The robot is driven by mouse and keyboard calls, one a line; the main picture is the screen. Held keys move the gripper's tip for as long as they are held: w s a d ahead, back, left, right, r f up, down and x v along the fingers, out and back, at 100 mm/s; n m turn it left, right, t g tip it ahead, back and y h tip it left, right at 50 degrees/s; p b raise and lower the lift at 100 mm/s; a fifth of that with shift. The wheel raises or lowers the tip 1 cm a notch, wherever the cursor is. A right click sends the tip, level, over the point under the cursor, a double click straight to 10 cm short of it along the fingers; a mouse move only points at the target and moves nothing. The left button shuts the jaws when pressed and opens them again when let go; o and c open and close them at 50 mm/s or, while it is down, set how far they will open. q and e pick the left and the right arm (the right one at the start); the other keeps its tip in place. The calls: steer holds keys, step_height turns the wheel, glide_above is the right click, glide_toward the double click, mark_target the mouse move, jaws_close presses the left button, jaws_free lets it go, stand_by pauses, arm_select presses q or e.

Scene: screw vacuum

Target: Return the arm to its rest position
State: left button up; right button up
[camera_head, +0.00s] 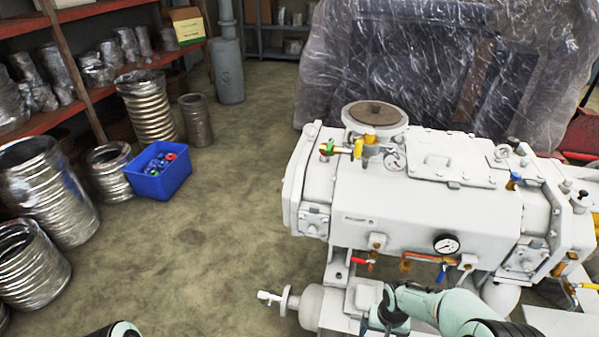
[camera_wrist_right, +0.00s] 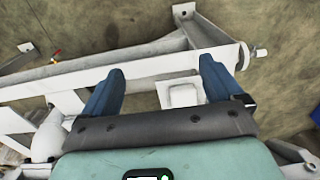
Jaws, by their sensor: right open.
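My right arm (camera_head: 455,308) comes in from the bottom right of the head view, bent in front of the machine's lower frame. In the right wrist view my right gripper (camera_wrist_right: 160,72) shows two blue fingers spread well apart with nothing held between them. Beyond the fingers are white frame beams (camera_wrist_right: 130,66) and the floor; whether the fingers touch the frame is hard to tell. The white screw vacuum machine (camera_head: 410,205) stands at the right of the head view. A small part of my left arm (camera_head: 122,330) shows at the bottom edge; its gripper is out of view.
A pressure gauge (camera_head: 446,244) and valve handles, one of them red (camera_head: 362,262), stick out from the machine's front. A blue crate (camera_head: 157,183) with small coloured parts stands on the floor at left, near silver ducts (camera_head: 148,104) and shelves. The floor (camera_head: 215,245) between is clear.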

steer(key=s+a+f+y, duration=0.2)
steer(key=s+a+f, duration=0.2)
steer(key=s+f, duration=0.7)
steer(key=s+a+f+m+y, duration=0.15)
steer(key=s+a+f, duration=0.25)
steer(key=s+f, duration=0.45)
arm_select(q)
step_height(320, 180, up, 16)
steer(key=s+d+g+p, duration=0.1)
steer(key=s+p, duration=0.1)
steer(key=p, duration=1.4)
steer(key=shift+d+f+g+h, duration=0.2)
steer(key=shift+d+g+h, duration=0.1)
steer(key=shift+g, duration=0.1)
arm_select(e)
steer(key=s+r, duration=0.2)
steer(key=r, duration=0.6)
steer(key=s+a+r+g, duration=0.1)
steer(key=s+r, duration=0.2)
steer(key=r, duration=0.6)
steer(key=shift+a+r, duration=0.2)
